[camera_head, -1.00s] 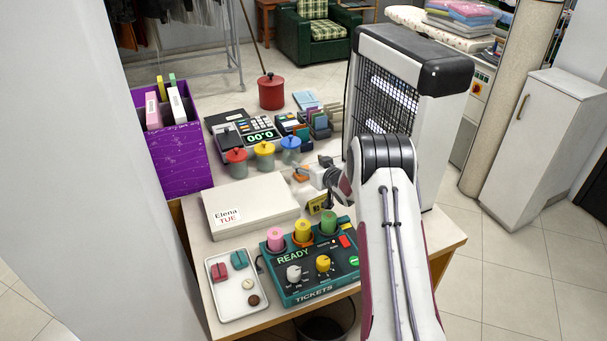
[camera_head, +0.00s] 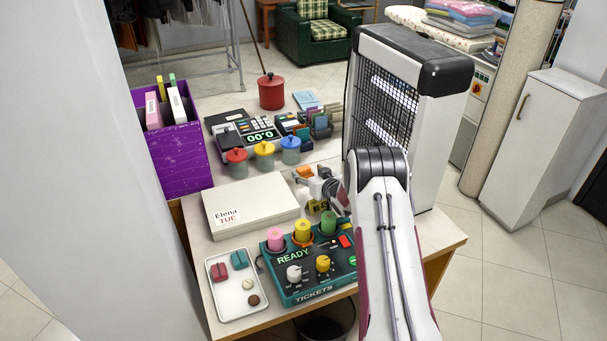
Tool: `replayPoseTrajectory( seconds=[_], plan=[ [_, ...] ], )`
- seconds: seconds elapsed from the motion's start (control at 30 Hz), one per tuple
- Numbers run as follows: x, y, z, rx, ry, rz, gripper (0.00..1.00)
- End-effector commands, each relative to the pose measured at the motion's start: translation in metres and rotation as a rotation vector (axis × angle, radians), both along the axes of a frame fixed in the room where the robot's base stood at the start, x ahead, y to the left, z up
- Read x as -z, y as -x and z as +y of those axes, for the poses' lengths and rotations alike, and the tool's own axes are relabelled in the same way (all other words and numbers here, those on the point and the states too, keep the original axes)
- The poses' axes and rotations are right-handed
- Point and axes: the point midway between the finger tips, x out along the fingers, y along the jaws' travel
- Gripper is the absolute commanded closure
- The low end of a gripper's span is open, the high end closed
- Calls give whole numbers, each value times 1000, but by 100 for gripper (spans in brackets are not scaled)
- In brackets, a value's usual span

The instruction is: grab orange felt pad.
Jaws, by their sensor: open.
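A small orange piece (camera_head: 304,172), which looks like the felt pad, lies on the counter behind the white box, close to a small white and grey object. Its exact shape is too small to tell. My gripper (camera_head: 326,192) is just to the right and on the near side of it, low over the counter, apparently not touching it. It is open and holds nothing that I can see. My own arm comes from the lower right and hides part of the counter behind it.
A white box (camera_head: 250,205) labelled Elena TUE lies left of my gripper. The green ticket machine (camera_head: 311,279) with coloured rolls stands in front. Lidded jars (camera_head: 264,155) stand behind. A large grilled unit (camera_head: 408,105) stands close at the right.

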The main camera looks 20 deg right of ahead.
Motion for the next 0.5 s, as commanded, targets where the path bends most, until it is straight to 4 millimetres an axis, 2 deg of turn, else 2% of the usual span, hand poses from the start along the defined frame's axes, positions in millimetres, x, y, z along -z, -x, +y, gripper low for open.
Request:
replayPoseTrajectory(
  seconds=[0.23, 0.5],
  plan=[
    [4, -17, 0, -2, 2, -3, 44],
    [7, -24, 1, 0, 1, -2, 44]
  ],
)
